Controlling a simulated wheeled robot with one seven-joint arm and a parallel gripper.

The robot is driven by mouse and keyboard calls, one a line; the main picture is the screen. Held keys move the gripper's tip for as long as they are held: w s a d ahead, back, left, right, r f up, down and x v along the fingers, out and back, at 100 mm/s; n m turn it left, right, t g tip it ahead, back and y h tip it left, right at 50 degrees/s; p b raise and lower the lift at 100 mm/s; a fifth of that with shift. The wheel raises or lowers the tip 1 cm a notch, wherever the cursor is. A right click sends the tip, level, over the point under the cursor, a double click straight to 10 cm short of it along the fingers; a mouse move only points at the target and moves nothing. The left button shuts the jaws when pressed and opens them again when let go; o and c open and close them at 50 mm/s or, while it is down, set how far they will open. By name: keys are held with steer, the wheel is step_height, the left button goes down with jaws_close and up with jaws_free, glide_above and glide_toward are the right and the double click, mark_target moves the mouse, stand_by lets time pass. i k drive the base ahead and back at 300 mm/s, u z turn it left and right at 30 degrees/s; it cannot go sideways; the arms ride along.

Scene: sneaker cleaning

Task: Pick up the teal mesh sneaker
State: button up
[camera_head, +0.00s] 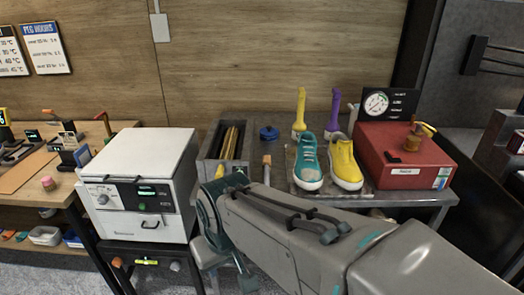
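The teal mesh sneaker (307,163) stands upright on the grey bench, toe toward me, with white laces and a white sole. A yellow sneaker (344,163) stands close beside it on the right. My arm reaches in from the lower right, in front of the bench. My gripper (236,274) is at the arm's far end, pointing down, left of the teal sneaker, nearer to me and apart from it. Its fingers are not clear enough to tell open from shut.
A red box with a gauge (405,158) stands right of the sneakers. Yellow (299,112) and purple (333,112) brushes stand behind them. A blue round lidded item (269,133) and a grey tool bin (210,151) are left. A white machine (140,180) stands further left.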

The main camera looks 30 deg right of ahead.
mark_target(308, 175)
steer(key=z, duration=0.3)
steer(key=i, duration=0.45)
steer(key=z, duration=0.75)
steer(key=i, duration=0.7)
steer(key=z, duration=0.15)
